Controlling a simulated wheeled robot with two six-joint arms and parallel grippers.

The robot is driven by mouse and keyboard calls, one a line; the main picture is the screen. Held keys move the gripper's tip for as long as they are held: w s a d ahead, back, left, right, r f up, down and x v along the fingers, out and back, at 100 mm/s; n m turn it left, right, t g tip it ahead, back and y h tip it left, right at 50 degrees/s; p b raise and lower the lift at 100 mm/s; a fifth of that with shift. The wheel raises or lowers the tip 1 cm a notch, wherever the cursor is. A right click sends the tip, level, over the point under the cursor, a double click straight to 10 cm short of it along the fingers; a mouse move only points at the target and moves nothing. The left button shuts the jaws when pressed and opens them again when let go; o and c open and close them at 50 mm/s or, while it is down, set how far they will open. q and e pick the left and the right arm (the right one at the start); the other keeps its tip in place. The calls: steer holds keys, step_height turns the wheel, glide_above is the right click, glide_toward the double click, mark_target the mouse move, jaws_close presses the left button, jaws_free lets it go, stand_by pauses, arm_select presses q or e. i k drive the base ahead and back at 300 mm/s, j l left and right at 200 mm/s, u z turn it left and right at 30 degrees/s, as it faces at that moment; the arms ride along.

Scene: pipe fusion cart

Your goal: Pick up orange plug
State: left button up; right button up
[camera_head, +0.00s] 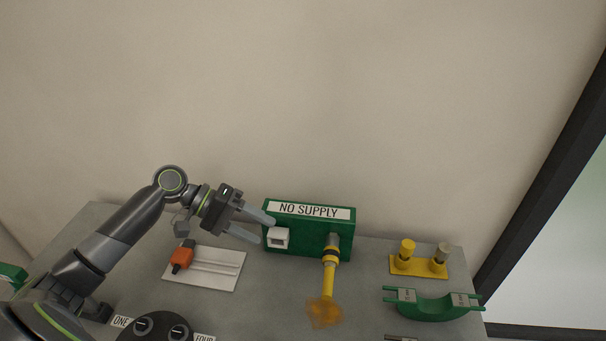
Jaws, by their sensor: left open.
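The orange plug (181,258) lies on a white plate (225,268) on the grey cart top, at the plate's left side, with a dark part at its upper end. My left gripper (265,229) is open, its two fingers pointing right toward the white socket (278,238) on the green "NO SUPPLY" box (309,238). No object shows between the fingers. The gripper is up and to the right of the plug, apart from it. Whether the fingertips touch the box cannot be told. My right gripper is not in view.
A yellow stand with two pegs (418,267) and a green curved holder (432,308) are at the right. A dark round piece (155,328) is at the front. Bare wall lies behind the cart.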

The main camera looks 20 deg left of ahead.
mark_target(183, 256)
steer(key=k+l, duration=0.2)
steer(key=k, duration=0.3)
steer(key=k+l, duration=0.2)
steer(key=k, duration=0.25)
steer(key=k+l, duration=0.2)
steer(key=k, duration=0.3)
